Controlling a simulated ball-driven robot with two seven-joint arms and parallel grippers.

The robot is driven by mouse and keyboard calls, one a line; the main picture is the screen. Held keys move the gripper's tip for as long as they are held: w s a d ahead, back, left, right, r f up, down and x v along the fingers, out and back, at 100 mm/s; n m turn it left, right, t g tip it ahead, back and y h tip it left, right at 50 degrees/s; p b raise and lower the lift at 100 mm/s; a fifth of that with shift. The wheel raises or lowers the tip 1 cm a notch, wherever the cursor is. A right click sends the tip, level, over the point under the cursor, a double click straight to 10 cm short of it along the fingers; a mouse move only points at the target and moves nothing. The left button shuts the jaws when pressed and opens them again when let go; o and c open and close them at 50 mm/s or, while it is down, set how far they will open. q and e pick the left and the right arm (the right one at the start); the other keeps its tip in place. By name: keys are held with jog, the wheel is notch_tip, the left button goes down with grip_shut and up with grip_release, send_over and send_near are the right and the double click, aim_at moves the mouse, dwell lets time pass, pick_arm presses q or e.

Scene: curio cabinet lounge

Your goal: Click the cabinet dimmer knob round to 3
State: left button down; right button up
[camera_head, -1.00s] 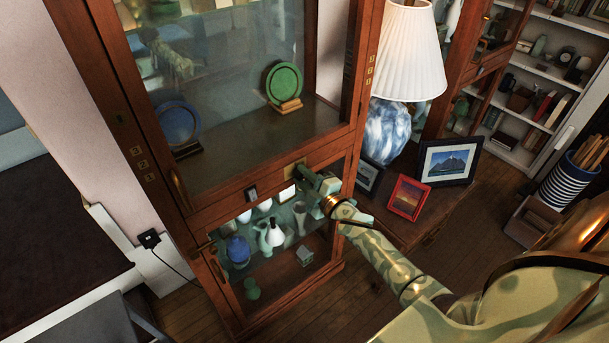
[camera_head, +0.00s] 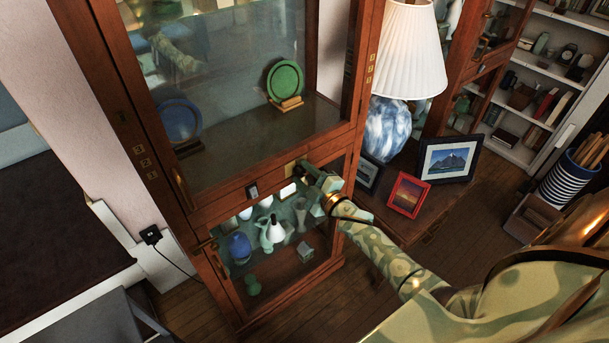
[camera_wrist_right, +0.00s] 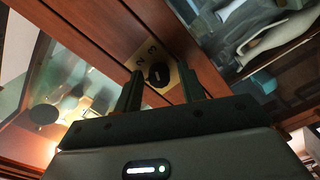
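The dark round dimmer knob (camera_wrist_right: 158,74) sits on a brass plate (camera_wrist_right: 172,92) on the wooden cabinet rail in the right wrist view. Two digits show on the plate beyond the knob; they look like a 2 and a 3. My right gripper (camera_wrist_right: 161,76) has its fingers on either side of the knob, with a gap visible at least on the right. In the head view the right gripper (camera_head: 304,170) is at the front of the cabinet (camera_head: 228,188), and it hides the knob. My left gripper is not in view.
The lower glass door beneath shows several vases and a blue jar (camera_head: 239,249). A lamp (camera_head: 388,128), a red picture frame (camera_head: 408,195) and a dark picture frame (camera_head: 450,160) stand close to the right of my arm. A small switch (camera_head: 252,191) sits left of the brass plate.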

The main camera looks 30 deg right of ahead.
jog(key=shift+s, duration=0.1)
jog(key=shift+s+r, duration=0.1)
jog(key=shift+s, duration=0.3)
jog(key=s+d+p, duration=0.1)
jog(key=s, duration=1.4)
jog(key=shift+s+d+p, duration=0.15)
jog(key=shift+p, duration=0.25)
